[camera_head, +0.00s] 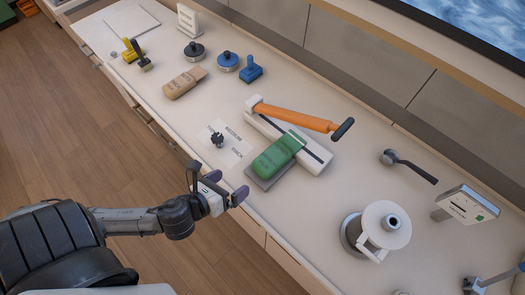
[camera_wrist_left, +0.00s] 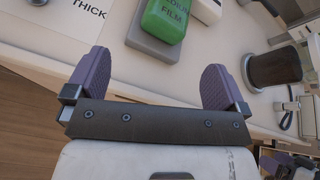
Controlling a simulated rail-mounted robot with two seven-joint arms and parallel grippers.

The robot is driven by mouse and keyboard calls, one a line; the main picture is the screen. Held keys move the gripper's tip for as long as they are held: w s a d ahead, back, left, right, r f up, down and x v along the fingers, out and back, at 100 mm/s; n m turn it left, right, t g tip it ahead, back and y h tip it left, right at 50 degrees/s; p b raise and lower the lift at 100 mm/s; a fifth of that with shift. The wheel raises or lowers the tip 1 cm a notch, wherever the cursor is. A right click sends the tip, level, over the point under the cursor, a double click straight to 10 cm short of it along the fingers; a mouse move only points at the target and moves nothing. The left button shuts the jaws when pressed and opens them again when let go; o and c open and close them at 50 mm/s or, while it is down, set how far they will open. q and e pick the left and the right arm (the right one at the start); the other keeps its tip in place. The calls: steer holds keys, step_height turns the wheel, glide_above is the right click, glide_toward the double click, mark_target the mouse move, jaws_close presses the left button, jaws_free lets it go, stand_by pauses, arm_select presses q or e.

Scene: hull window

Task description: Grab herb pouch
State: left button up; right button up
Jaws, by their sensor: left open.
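No label reading herb pouch is legible. A tan pouch-like packet (camera_head: 185,82) lies on the counter at upper left in the head view. A green rounded pack (camera_head: 279,151) sits on a grey block near the middle; in the wrist view this pack (camera_wrist_left: 172,17) shows lettering ending in "FILM". My left gripper (camera_head: 224,187) is open and empty at the counter's front edge, nearer the green pack than the tan packet. In the wrist view my left gripper (camera_wrist_left: 157,78) has its fingers spread with nothing between them.
An orange-handled tool (camera_head: 295,116) lies across a white block behind the green pack. A white card with a small dark knob (camera_head: 217,140) lies left of it. A white round reel (camera_head: 384,225) stands at right. Blue and yellow tools (camera_head: 251,70) stand at the back left.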

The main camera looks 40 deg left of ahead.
mark_target(260, 168)
arm_select(q)
steer(key=shift+d+m, duration=0.55)
steer(key=shift+m, duration=0.35)
steer(key=shift+w+d+r+m+h, duration=0.1)
steer(key=shift+m+h, duration=0.2)
steer(key=shift+m, duration=0.7)
steer(key=shift+w+a, duration=0.1)
steer(key=shift+a, duration=0.1)
steer(key=shift+w+f+m+b, duration=0.3)
steer(key=shift+f+b, duration=0.05)
steer(key=shift+b, duration=0.15)
steer(key=shift+b+x, duration=0.9)
steer(key=shift+x, duration=0.3)
steer(key=x, duration=0.3)
steer(key=shift+w, duration=0.45)
steer(key=shift+b+x, duration=0.4)
steer(key=shift+x, duration=2.9)
steer(key=shift+d+r, duration=0.1)
arm_select(e)
steer(key=f, duration=0.3)
steer(key=shift+d+f, duration=0.3)
